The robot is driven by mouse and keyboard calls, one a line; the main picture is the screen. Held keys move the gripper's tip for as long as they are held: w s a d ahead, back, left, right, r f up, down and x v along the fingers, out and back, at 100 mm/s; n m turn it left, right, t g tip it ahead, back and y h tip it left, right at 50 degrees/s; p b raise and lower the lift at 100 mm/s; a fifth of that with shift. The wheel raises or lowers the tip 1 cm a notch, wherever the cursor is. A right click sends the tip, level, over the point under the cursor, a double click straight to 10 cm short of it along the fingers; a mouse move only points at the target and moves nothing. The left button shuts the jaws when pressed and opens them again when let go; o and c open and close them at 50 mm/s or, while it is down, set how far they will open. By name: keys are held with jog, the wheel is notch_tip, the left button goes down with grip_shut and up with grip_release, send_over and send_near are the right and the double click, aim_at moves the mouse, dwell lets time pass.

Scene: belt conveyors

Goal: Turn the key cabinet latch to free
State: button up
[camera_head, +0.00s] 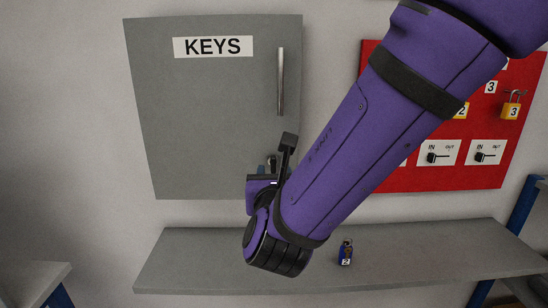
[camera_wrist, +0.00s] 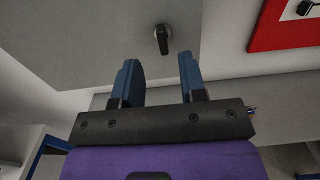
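The grey key cabinet (camera_head: 205,110) hangs on the wall, its door shut, with a KEYS label and an upright bar handle (camera_head: 281,82). In the wrist view the latch (camera_wrist: 161,40) is a small dark knob with a short lever, near the lower edge of the cabinet door (camera_wrist: 110,35). The lever looks roughly upright in that picture. My gripper (camera_wrist: 158,62) is open and empty; its two blue fingers point toward the door, one on each side of the latch's line, apart from it. In the head view my gripper (camera_head: 271,162) is at the cabinet's lower right, and the latch cannot be made out.
A grey shelf (camera_head: 420,250) runs below the cabinet, with a blue padlock (camera_head: 345,255) marked 2 on it. A red board (camera_head: 450,178) with yellow padlocks and IN/OUT switches hangs to the right, partly behind my arm. The wall left of the cabinet is clear.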

aim_at(274, 160)
jog(key=w, duration=0.8)
jog(key=shift+w+d, duration=0.2)
jog(key=shift+w, duration=0.05)
grip_shut()
